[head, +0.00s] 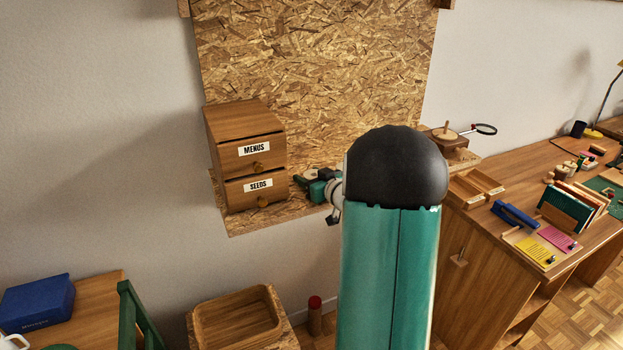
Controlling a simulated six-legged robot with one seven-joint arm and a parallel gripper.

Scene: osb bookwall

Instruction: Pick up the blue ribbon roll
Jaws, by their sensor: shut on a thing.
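My gripper (312,188) shows in part at the front of the particle-board shelf, just right of the wooden drawer box. It is small and dark, and my own arm covers much of the view around it. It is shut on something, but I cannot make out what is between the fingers. I cannot pick out a blue ribbon roll for certain anywhere in view.
The drawer box (246,155), labelled MENUS and SEEDS, stands on the shelf (243,223) close to my gripper. A wooden tray (196,330) is below. A desk (560,165) with a blue item (514,215) is right. A blue box (38,303) lies left.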

